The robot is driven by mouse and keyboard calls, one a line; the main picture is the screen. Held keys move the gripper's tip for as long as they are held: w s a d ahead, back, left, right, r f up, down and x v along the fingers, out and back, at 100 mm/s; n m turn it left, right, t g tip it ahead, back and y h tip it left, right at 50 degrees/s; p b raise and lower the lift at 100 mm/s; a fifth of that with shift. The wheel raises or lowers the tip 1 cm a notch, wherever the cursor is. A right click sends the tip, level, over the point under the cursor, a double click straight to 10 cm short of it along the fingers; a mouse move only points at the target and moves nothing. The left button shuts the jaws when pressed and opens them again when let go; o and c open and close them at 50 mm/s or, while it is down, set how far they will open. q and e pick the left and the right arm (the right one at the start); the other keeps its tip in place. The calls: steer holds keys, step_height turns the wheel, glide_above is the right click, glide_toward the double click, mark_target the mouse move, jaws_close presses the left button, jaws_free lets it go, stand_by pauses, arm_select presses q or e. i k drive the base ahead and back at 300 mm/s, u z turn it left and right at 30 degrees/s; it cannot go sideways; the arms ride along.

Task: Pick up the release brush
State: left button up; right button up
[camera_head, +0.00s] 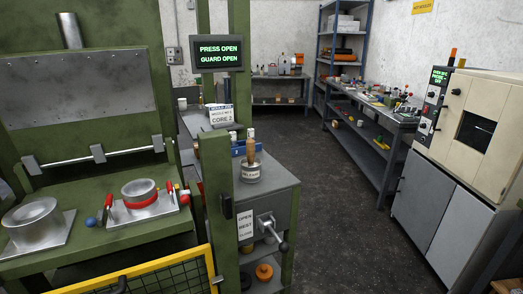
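A brush with a wooden handle (251,142) stands upright in a metal tin (251,172) with a white label. Its bristles are hidden inside the tin. The tin stands on the grey top of a small bench (273,176), just right of a green post. Neither of my grippers is in view.
A green press (82,90) with metal mould parts stands at the left, behind a yellow-edged mesh guard (160,268). A green post (217,200) rises close left of the tin. A lever handle (283,246) sticks out from the bench front. Dark floor (335,230) to the right is clear.

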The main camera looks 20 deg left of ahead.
mark_target(250, 143)
steer(key=u, duration=0.35)
steer(key=i, duration=0.75)
steer(key=u, duration=1.05)
steer(key=i, duration=0.45)
steer(key=u, duration=0.5)
